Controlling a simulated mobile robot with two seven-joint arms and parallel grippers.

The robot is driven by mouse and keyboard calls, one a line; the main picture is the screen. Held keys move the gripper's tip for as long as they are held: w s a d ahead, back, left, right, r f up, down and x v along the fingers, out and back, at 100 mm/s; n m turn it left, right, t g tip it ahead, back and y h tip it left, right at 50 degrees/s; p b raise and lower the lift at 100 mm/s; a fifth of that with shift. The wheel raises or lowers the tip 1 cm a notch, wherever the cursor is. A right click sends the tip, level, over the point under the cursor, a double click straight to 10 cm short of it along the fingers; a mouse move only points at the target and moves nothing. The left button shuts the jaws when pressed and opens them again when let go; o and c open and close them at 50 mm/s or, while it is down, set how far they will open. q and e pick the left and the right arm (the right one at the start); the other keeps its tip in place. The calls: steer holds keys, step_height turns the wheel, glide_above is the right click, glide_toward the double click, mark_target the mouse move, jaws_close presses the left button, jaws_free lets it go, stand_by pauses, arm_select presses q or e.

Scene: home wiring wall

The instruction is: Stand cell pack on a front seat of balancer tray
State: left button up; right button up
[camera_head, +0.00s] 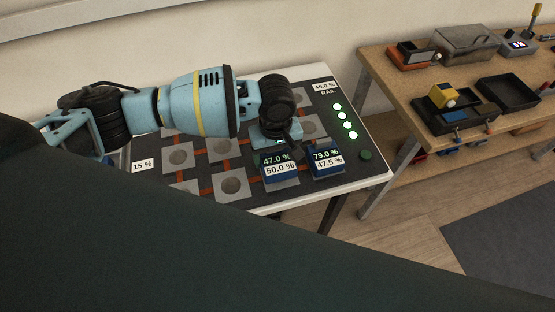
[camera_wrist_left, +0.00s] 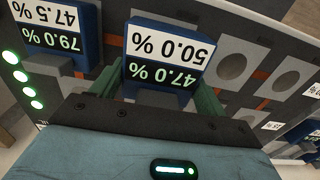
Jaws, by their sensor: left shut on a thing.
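The balancer tray (camera_head: 345,178) is a dark panel with grey square seats joined by orange strips. A blue cell pack (camera_head: 280,171) reading 47.0 % and 50.0 % is at a front seat. My left gripper (camera_head: 287,148) is shut on this pack; in the left wrist view its green fingers flank the pack (camera_wrist_left: 167,54). Grey seat plate shows around its foot in the head view; I cannot tell whether it touches. A second blue pack (camera_head: 327,160), reading 79.0 % and 47.5 %, stands on the front seat to the right. My right gripper is not in view.
Front seats to the left (camera_head: 230,185) are empty. Lit green lamps (camera_head: 343,121) and a dark green button (camera_head: 366,155) line the tray's right side. A wooden bench (camera_head: 385,75) with boxes and trays stands at right. My left arm covers part of the tray.

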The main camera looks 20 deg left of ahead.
mark_target(277, 162)
arm_select(q)
steer(key=shift+w+d+f, duration=0.15)
steer(key=shift+w+f, duration=0.1)
steer(key=shift+w, duration=0.05)
step_height(277, 162, down, 3)
steer(key=shift+f+b, duration=0.1)
steer(key=shift+b, duration=0.2)
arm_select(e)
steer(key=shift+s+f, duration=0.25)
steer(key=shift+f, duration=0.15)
arm_select(q)
steer(key=o, duration=1.1)
steer(key=shift+f, duration=0.1)
step_height(277, 162, up, 11)
steer(key=shift+f+p, duration=0.15)
steer(key=shift+p, duration=0.65)
steer(key=shift+r, duration=0.8)
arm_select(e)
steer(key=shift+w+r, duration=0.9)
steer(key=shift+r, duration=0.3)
